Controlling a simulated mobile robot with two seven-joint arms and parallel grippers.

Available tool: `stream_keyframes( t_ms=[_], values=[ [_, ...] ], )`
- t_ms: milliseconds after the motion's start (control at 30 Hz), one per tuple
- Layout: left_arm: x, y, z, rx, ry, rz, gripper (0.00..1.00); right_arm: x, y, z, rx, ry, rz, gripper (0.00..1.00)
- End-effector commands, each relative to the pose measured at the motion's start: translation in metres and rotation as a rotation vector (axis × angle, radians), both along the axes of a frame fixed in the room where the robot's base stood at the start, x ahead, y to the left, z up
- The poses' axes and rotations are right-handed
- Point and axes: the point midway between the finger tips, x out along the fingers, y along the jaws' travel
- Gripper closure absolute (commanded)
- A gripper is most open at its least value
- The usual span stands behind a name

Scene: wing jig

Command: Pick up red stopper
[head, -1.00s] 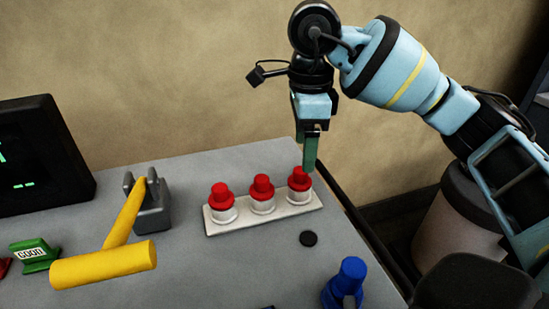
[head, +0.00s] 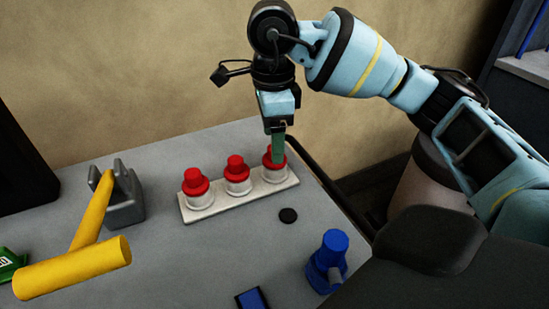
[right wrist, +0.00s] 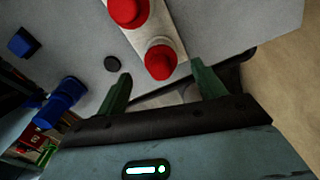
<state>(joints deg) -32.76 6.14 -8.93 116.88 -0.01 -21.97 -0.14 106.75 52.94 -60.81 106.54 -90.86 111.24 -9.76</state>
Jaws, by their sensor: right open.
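Three red stoppers sit in white round holders on a pale rack: a left one (head: 195,182), a middle one (head: 236,167) and a right one (head: 267,160). My right gripper (head: 278,152) is open and points down at the right stopper, its green finger partly hiding it. In the right wrist view, that stopper (right wrist: 160,62) shows between the two spread green fingertips (right wrist: 161,71), with gaps on both sides. A second stopper (right wrist: 127,10) is farther up the rack (right wrist: 157,27). My left gripper is not in view.
A yellow hammer-shaped tool (head: 75,262) leans on a grey bracket (head: 125,200) at left. A black disc (head: 288,215), a blue clamp-like part (head: 326,262) and a blue block (head: 252,298) are in front of the rack. The table's right edge runs close by the rack.

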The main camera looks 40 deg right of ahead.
Motion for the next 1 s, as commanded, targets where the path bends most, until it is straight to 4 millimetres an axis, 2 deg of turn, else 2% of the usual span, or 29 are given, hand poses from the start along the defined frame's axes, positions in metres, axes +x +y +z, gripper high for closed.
stream_keyframes(
  t_ms=[100, 200, 500, 867, 1000],
  values=[
    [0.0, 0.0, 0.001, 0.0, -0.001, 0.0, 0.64, -0.001, -0.001, -0.018, -0.001, 0.002, -0.001, 0.31],
    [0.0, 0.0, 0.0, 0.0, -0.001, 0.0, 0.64, -0.001, -0.001, -0.027, 0.0, 0.0, -0.002, 0.31],
    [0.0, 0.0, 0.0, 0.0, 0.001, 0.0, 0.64, -0.001, -0.001, -0.031, 0.0, -0.001, -0.001, 0.31],
    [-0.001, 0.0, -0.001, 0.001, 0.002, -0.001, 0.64, -0.001, -0.001, -0.031, 0.0, -0.001, -0.001, 0.77],
    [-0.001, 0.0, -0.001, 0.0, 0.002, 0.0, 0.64, -0.001, -0.001, -0.031, 0.0, -0.001, -0.001, 0.79]
  ],
)
